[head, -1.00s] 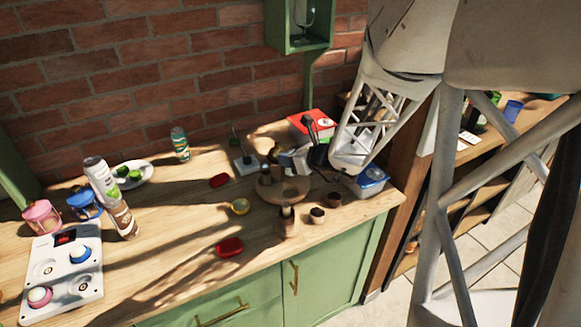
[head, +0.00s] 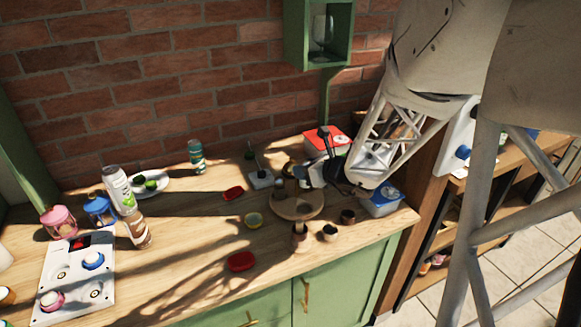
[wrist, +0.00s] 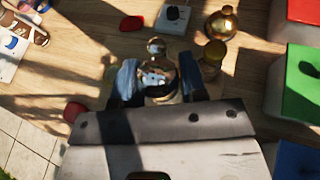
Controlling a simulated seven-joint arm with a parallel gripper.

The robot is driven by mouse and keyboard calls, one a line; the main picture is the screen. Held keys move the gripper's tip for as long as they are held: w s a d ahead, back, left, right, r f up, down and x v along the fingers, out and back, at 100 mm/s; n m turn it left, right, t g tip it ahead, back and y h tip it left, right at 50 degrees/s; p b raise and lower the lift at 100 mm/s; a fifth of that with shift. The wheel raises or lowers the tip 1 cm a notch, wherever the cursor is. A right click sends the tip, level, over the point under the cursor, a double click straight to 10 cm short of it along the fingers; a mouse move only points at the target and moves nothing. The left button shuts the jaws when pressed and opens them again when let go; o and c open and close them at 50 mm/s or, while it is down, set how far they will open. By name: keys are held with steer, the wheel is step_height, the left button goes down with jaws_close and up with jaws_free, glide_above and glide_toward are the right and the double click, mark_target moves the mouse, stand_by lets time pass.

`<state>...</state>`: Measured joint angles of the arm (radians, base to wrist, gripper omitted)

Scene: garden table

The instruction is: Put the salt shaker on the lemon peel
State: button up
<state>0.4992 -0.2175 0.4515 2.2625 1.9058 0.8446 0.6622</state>
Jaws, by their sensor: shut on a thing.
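My gripper (wrist: 158,82) is shut on a shiny, rounded metallic thing with a small knob on top, which I take for the salt shaker (wrist: 156,68). One finger is on each side of it. In the head view my gripper (head: 308,178) is over the back part of the round wooden board, and the held thing is hard to make out there. A small yellow, cup-like piece, probably the lemon peel (head: 253,220), lies on the counter left of the board, apart from my gripper.
The round wooden board (head: 298,208) has small brown cups (head: 330,233) and a wooden piece (head: 300,237) in front. Red items (head: 241,262) lie to the left. A brass pot (wrist: 221,25) and boxes (wrist: 300,80) stand close on the right. Counter around the peel is mostly clear.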

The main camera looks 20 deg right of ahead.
mark_target(306, 160)
steer(key=shift+r, duration=0.15)
step_height(306, 160, up, 4)
steer(key=shift+r, duration=0.25)
steer(key=shift+s+a+r, duration=0.2)
steer(key=shift+s+a, duration=0.15)
steer(key=shift+a, duration=0.15)
steer(key=s+a+n+g+y, duration=0.1)
steer(key=s+a+n+y, duration=0.2)
steer(key=s+a, duration=1.1)
step_height(306, 160, down, 9)
steer(key=w, duration=0.1)
steer(key=shift+w+a+f, duration=0.2)
steer(key=shift+w+a, duration=0.05)
steer(key=shift+a, duration=0.1)
steer(key=shift+w, duration=0.1)
steer(key=w+f, duration=0.1)
steer(key=w, duration=1.4)
steer(key=shift+w+f, duration=0.25)
steer(key=shift+w, duration=0.15)
steer(key=shift+d, duration=0.1)
